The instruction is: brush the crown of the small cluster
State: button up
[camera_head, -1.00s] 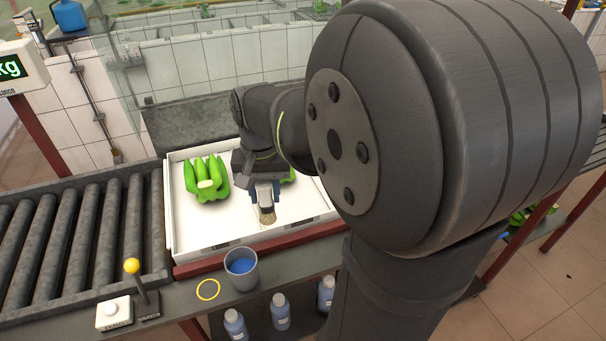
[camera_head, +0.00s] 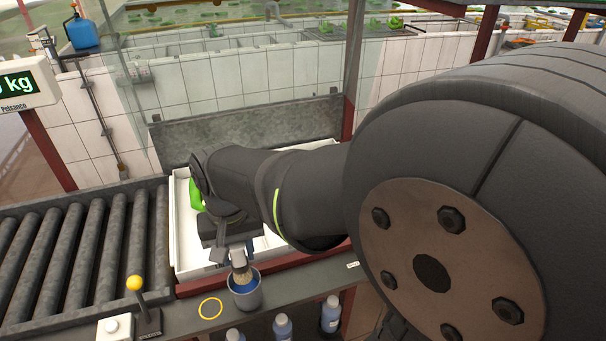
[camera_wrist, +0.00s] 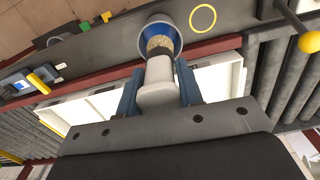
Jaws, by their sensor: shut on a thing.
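My gripper (camera_wrist: 159,91) is shut on the brush (camera_wrist: 158,72), whose pale handle sits between the blue fingers in the wrist view. In the head view the brush (camera_head: 239,263) points down, with its bristles at the mouth of the grey cup (camera_head: 245,297) of blue liquid. The cup also shows in the wrist view (camera_wrist: 177,28). I cannot tell whether the bristles touch the liquid. A green banana cluster (camera_head: 196,195) shows partly in the white tray (camera_head: 192,262), mostly hidden by my arm. The small cluster cannot be made out.
A yellow ring (camera_head: 210,307) lies on the shelf left of the cup. A yellow-knobbed lever (camera_head: 135,284) and a white button box (camera_head: 115,328) stand further left, near the roller conveyor (camera_head: 80,250). Blue bottles (camera_head: 283,327) stand below the shelf.

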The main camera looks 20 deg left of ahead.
aim_at(242, 272)
jog(key=shift+f, duration=3.45)
jog(key=shift+r, duration=5.5)
